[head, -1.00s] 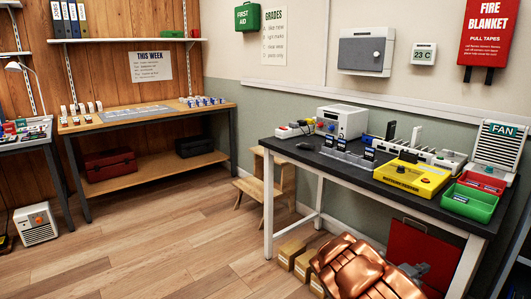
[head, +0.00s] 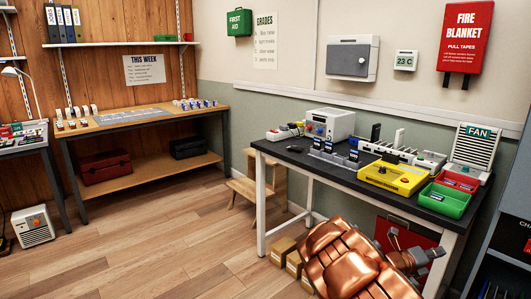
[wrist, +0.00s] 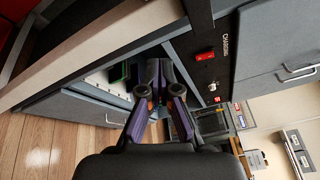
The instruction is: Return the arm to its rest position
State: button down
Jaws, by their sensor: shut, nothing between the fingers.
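My arm, in copper-coloured links, is folded low at the bottom of the head view, in front of the dark-topped workbench (head: 300,160). Its grey end reaches to the right, below the bench top. In the wrist view my gripper (wrist: 158,85) has its dark, purple-sided fingers together, with nothing seen between them. It points toward a grey cabinet marked CHARGING (wrist: 215,75) with a red switch (wrist: 205,56), and looks clear of it. The fingertips are partly hard to make out against the dark background.
The workbench carries a yellow tester (head: 393,177), a green tray (head: 444,200), a red tray (head: 457,181) and a fan (head: 475,147). Small cardboard boxes (head: 283,250) stand on the floor beside my arm. A dark cabinet (head: 508,225) is at the right edge. The wooden floor (head: 150,235) at left is open.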

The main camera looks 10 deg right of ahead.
jog(key=s+a+r+m+g+y+p, duration=0.2)
jog(key=s+a+r+m+g+p, duration=0.25)
jog(key=s+r+m, duration=0.5)
jog(key=s+a+r+m+g+y+p, duration=0.25)
jog(key=s+a+r+m+p, duration=0.2)
jog(key=s+r+m, duration=0.45)
jog(key=s+a+r+m+t+y+p, duration=0.1)
jog(key=s+a+m+y+p, duration=0.3)
jog(key=a, duration=0.7)
jog(key=s+a+r+m+t+y+p, duration=0.1)
jog(key=s+a+r+m+y+p, duration=0.3)
jog(key=a, duration=0.8)
jog(key=s+a+r+m+t+y+p, duration=0.1)
jog(key=s+a+r+m+y+p, duration=0.2)
jog(key=a, duration=0.8)
jog(key=s+m+y+p, duration=0.1)
jog(key=s+m+p, duration=0.1)
jog(key=m, duration=0.1)
jog(key=shift+a+y+p, duration=0.25)
jog(key=shift+y+p, duration=0.05)
jog(key=shift+y, duration=0.05)
jog(key=shift+s+d, duration=0.1)
jog(key=shift+s, duration=0.05)
